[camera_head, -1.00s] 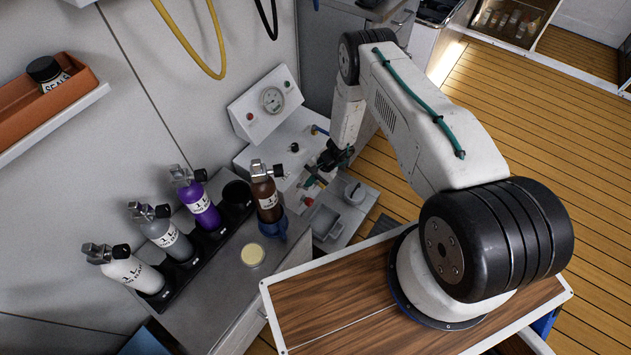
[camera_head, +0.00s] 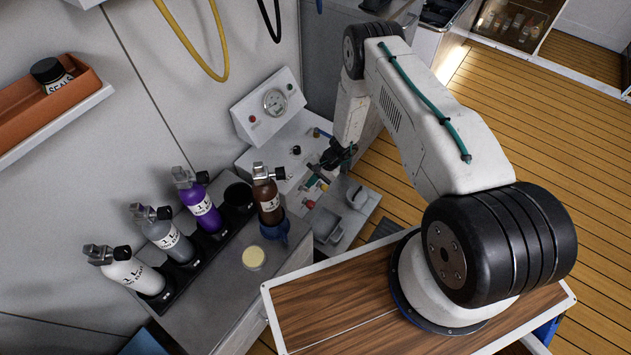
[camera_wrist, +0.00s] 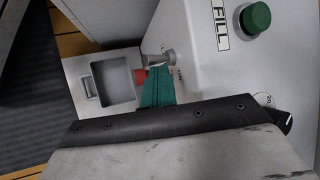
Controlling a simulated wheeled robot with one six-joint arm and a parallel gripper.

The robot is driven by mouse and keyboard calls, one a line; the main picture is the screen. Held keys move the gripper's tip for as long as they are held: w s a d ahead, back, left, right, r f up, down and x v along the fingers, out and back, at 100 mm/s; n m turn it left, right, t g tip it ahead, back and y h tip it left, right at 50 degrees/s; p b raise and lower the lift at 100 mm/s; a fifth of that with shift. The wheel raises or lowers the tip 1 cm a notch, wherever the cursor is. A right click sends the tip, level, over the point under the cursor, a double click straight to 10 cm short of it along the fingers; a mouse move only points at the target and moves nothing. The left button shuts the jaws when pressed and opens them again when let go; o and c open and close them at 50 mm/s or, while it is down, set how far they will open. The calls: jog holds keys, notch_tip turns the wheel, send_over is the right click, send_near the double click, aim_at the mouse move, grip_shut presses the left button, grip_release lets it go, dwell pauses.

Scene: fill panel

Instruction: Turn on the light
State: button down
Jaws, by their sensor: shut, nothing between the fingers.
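A white fill panel (camera_head: 250,155) with a round gauge (camera_head: 274,102) stands against the wall. A small red button or lamp (camera_head: 253,118) and a green one (camera_head: 290,87) flank the gauge; I cannot tell whether either is lit. My gripper (camera_head: 328,163) is over the panel's right side, near its small levers. In the wrist view, my teal fingers (camera_wrist: 157,88) are together and hold nothing. A red part (camera_wrist: 139,78) shows beside their tips; contact is unclear. A green round button (camera_wrist: 256,18) by the FILL label (camera_wrist: 222,25) and a black knob (camera_wrist: 285,122) lie apart from them.
A brown bottle (camera_head: 268,197) stands in a blue holder left of my gripper. A purple bottle (camera_head: 202,208), a grey one and a white one stand in a black rack further left. A grey tray (camera_head: 325,226) is below the panel. Wooden floor lies open on the right.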

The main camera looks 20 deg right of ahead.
jog(key=v, duration=0.7)
jog(key=shift+r, duration=0.2)
jog(key=shift+w+d, duration=0.1)
jog(key=shift+d, duration=0.05)
